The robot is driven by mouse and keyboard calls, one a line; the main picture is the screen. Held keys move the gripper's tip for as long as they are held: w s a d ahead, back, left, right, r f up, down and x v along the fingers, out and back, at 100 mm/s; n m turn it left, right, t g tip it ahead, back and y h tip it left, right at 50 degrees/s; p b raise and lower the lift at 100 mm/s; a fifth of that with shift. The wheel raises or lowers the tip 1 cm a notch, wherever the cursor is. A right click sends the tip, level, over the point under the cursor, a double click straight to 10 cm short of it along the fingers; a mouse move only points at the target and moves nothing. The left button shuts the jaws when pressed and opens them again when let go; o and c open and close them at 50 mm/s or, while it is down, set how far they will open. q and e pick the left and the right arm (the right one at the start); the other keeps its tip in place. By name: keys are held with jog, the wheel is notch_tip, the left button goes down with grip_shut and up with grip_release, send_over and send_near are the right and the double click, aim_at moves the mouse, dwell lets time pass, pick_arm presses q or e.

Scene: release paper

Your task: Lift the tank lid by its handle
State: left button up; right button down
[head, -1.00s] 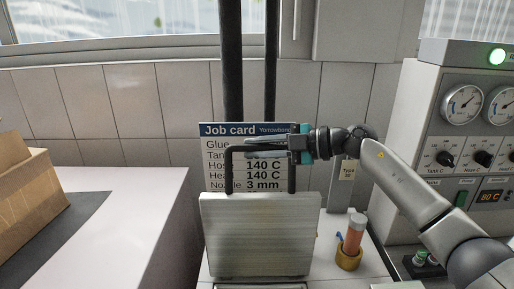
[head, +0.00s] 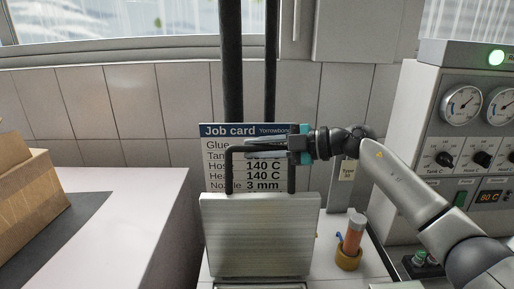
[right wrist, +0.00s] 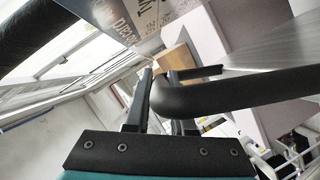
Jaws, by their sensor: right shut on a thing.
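The tank lid (head: 257,236) is a brushed metal panel, seen at the bottom middle of the head view. Its black handle (head: 229,172) is a squared loop rising from the lid's upper edge. My right gripper (head: 262,147) comes in from the right and is shut on the handle's top bar. The right wrist view shows the black handle bar (right wrist: 235,94) running between the two fingers. The exact contact is partly hidden by the fingers. I cannot tell whether the lid is apart from the tank below. My left gripper is out of view.
A job card (head: 222,130) stands behind the handle. A brass pot (head: 348,257) with an orange-and-grey stick is right of the lid. A control cabinet (head: 420,130) with gauges stands at right. A cardboard box (head: 25,190) is on the left counter (head: 140,200), which has free room.

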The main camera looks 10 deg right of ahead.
jog(key=shift+m, duration=0.3)
jog(key=shift+w+d+f+p, duration=0.15)
jog(key=shift+w+d, duration=0.05)
jog(key=shift+w, duration=0.6)
jog(key=shift+w+d+f+p, duration=0.15)
jog(key=shift+w+f, duration=0.05)
jog(key=shift+w, duration=0.55)
jog(key=shift+w+d+f+p, duration=0.15)
jog(key=shift+w+d, duration=0.05)
jog(key=shift+w, duration=0.6)
jog(key=c, duration=0.8)
grip_release()
jog(key=shift+o, duration=0.2)
jog(key=b+v, duration=0.2)
jog(key=v, duration=1.3)
jog(key=shift+r, duration=0.25)
